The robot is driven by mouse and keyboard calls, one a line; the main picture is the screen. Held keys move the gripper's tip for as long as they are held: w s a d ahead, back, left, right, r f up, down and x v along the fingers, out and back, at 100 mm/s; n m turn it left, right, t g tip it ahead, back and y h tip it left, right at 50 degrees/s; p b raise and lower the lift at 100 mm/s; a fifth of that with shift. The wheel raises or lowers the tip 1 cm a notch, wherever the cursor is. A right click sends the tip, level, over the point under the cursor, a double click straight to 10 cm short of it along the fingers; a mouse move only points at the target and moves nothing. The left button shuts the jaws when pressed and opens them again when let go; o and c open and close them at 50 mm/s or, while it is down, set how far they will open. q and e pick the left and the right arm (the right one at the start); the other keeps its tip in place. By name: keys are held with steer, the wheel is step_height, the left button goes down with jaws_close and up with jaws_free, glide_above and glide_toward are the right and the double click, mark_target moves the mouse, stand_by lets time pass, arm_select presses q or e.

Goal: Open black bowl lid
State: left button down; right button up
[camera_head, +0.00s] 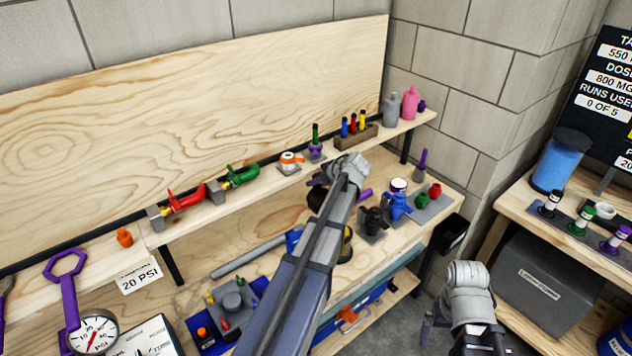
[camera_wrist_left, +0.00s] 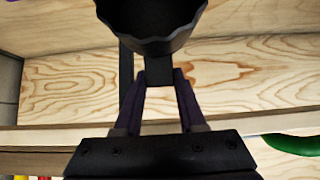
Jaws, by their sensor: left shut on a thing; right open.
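In the left wrist view, a black bowl-shaped piece (camera_wrist_left: 152,22) with a scalloped rim fills the top middle. My left gripper (camera_wrist_left: 160,76) has its purple fingers shut on the short black tab under this piece. I cannot tell whether it is the bowl or its lid. In the head view, a dark rounded piece (camera_head: 317,200) shows beside my left gripper (camera_head: 325,186), mostly hidden behind the wrist and forearm. My right gripper (camera_head: 430,322) is low at the right, over the floor gap, open and away from the bench; only part of its fingers shows.
A raised shelf holds red (camera_head: 187,199) and green (camera_head: 240,176) valve handles. Blue (camera_head: 398,206) and dark (camera_head: 372,222) fittings stand on the lower bench right of my left arm. A pressure gauge (camera_head: 93,332) is at the lower left. A grey box (camera_head: 545,290) stands at the right.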

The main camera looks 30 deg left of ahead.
mark_target(325, 193)
arm_select(q)
steer(key=shift+s+d+t+y+b, duration=0.15)
steer(key=shift+s+d+y+b, duration=0.1)
steer(key=shift+d+y+b, duration=0.2)
steer(key=shift+s+d+t+y+b, duration=0.15)
steer(key=shift+s+d+y+b, duration=0.15)
steer(key=shift+d, duration=0.2)
steer(key=shift+v, duration=1.05)
steer(key=shift+w+d, duration=0.1)
steer(key=shift+d, duration=0.1)
steer(key=shift+y, duration=0.25)
steer(key=shift+c, duration=2.4)
jaws_free()
steer(key=p+v, duration=0.4)
steer(key=v, duration=0.4)
steer(key=shift+a, duration=0.1)
